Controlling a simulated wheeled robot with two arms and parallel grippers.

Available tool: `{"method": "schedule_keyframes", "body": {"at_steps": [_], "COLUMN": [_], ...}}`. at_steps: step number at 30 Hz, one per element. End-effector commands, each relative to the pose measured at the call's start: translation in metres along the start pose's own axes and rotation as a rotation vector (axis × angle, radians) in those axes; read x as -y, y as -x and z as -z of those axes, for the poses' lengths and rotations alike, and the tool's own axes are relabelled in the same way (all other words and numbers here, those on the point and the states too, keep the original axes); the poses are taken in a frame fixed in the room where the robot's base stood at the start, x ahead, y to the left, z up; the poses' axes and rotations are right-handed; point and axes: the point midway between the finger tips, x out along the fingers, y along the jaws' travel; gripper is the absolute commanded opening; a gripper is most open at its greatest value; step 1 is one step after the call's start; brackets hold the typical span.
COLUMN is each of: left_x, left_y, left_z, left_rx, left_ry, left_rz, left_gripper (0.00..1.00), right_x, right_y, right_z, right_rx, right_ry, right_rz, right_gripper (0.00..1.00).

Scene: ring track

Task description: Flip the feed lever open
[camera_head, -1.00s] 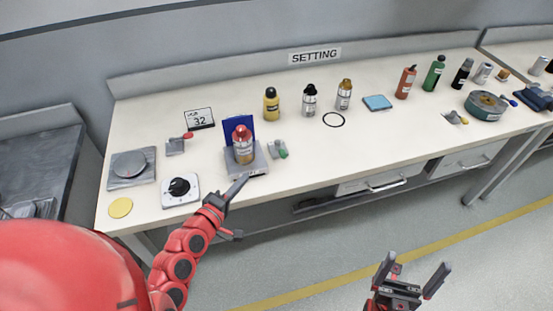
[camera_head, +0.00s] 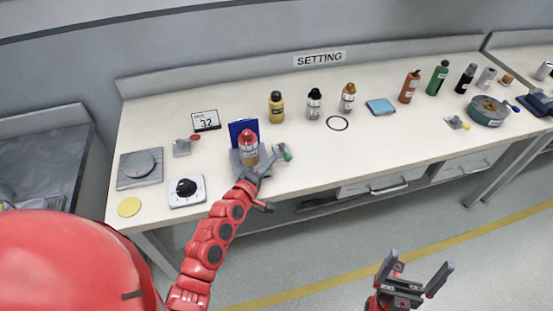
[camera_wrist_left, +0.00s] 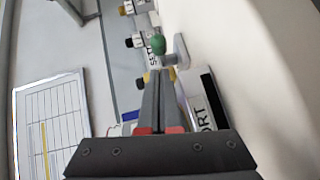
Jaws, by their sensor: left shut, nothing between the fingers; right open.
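A small grey lever with a green knob (camera_head: 287,155) stands on the bench just right of the bottle stand. In the left wrist view the green knob (camera_wrist_left: 158,45) and its grey bracket (camera_wrist_left: 181,50) are just beyond my fingertips. My left gripper (camera_head: 268,161) is shut and empty, close beside this lever; contact cannot be told. Its shut fingers show in the left wrist view (camera_wrist_left: 157,78). Two similar levers have a red knob (camera_head: 195,137) and a yellow knob (camera_head: 465,126). Which is the feed lever cannot be read. My right gripper (camera_head: 419,268) is open and empty, away from the bench.
A red-capped bottle (camera_head: 248,146) stands on the grey stand, before a blue panel (camera_head: 236,128), next to my left gripper. A dial box (camera_head: 199,191) and a "32" display (camera_head: 206,121) are to the left. Bottles stand behind; the bench front is largely clear.

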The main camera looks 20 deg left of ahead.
Motion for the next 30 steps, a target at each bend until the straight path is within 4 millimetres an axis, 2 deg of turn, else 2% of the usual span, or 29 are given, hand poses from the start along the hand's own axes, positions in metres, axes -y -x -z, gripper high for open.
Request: {"method": "schedule_keyframes", "body": {"at_steps": [1, 7, 19, 30], "left_x": [-0.003, -0.001, 0.000, -0.001], "left_y": [-0.004, -0.014, -0.015, -0.016], "left_z": [-0.006, -0.015, -0.015, -0.018], "left_rx": [0.004, 0.001, -0.001, -0.044], "left_ry": [0.001, 0.001, 0.001, 0.007], "left_rz": [0.003, 0.001, 0.001, 0.007], "left_gripper": [0.00, 0.00, 0.00, 0.00], "right_x": [0.000, -0.001, -0.001, -0.001], "right_y": [-0.006, -0.010, -0.010, -0.020], "right_z": [0.001, 0.002, 0.002, 0.003], "right_rx": [0.000, 0.000, 0.000, 0.000], "right_ry": [0.000, 0.000, 0.000, 0.000], "right_rz": [0.000, 0.000, 0.000, 0.000], "right_gripper": [0.99, 0.99, 0.99, 0.99]}}
